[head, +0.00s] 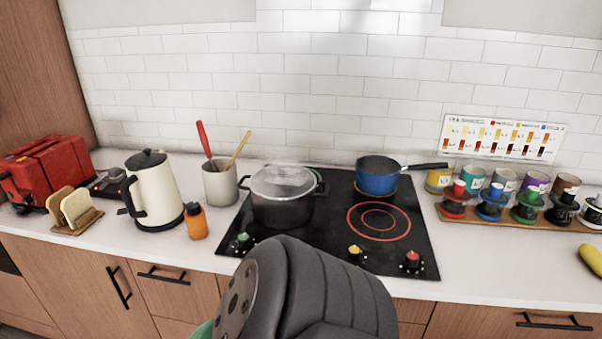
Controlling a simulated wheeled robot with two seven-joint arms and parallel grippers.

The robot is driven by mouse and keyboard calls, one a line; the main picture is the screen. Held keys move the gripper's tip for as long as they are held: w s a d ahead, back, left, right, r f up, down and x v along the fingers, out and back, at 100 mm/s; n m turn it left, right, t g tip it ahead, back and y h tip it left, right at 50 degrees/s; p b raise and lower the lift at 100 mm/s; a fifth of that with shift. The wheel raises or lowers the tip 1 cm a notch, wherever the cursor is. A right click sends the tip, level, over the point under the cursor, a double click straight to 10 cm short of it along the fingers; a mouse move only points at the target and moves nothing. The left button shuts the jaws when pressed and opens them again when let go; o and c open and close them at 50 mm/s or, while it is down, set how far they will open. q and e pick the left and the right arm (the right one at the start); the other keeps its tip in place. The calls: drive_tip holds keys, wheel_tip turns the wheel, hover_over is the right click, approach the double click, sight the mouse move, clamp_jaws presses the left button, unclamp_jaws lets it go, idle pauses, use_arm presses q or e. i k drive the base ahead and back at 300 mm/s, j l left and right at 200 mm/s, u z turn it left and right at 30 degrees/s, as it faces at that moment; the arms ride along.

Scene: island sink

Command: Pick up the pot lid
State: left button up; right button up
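The pot lid (278,180) is see-through with a pale metal rim. It appears to rest on the dark pot (282,211) at the left rear of the black cooktop (330,236). A hazy patch above the lid blurs its top, so I cannot make out its knob clearly. A dark grey ribbed part of my own arm rises from the bottom middle, in front of the cooktop. No fingertips of either gripper show.
A blue saucepan (377,179) stands right of the pot, its handle pointing right. A utensil crock (220,184), a cream kettle (155,195) and an orange bottle (196,222) stand to the left.

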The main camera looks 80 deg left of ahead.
sight(258, 184)
drive_tip(key=u, duration=2.85)
